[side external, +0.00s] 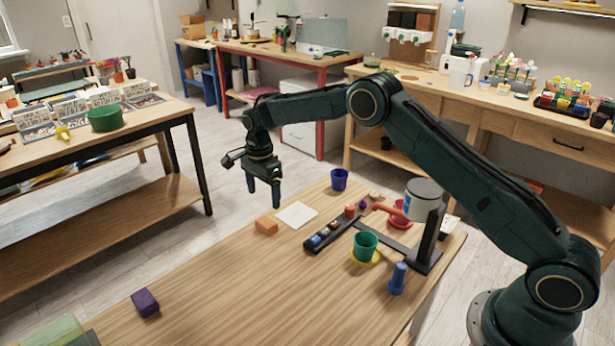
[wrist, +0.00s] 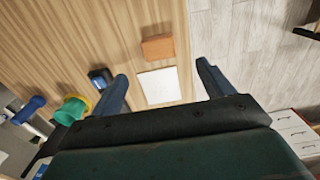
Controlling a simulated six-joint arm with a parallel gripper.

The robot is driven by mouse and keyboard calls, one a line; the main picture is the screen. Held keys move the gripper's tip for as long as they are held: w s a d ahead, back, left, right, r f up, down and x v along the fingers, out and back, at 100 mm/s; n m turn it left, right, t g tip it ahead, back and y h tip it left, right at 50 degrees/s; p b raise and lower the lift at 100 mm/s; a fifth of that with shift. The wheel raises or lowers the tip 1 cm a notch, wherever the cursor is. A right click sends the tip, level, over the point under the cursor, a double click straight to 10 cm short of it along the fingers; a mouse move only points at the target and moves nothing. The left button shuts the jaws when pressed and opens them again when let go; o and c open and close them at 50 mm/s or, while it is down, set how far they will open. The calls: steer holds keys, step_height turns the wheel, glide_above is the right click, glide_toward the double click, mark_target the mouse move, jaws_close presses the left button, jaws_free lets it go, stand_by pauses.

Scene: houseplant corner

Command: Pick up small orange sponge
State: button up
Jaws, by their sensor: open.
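The small orange sponge (side external: 266,226) lies flat on the wooden table near its far edge, left of a white square card. In the wrist view the orange sponge (wrist: 158,49) shows beyond the white card (wrist: 159,85), between and ahead of the fingers. My gripper (side external: 264,200) hangs above the far table edge, fingers pointing down, apart from the sponge. In the wrist view my gripper (wrist: 163,82) has its two blue fingers spread wide, with nothing between them touching.
A purple block (side external: 145,302) lies front left. The table's middle is clear.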

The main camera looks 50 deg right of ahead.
mark_target(266, 221)
steer(key=shift+f, duration=1.85)
steer(key=shift+f, duration=2.6)
steer(key=c, duration=1.1)
steer(key=shift+o, duration=0.2)
steer(key=shift+r, duration=0.1)
step_height(266, 221, up, 20)
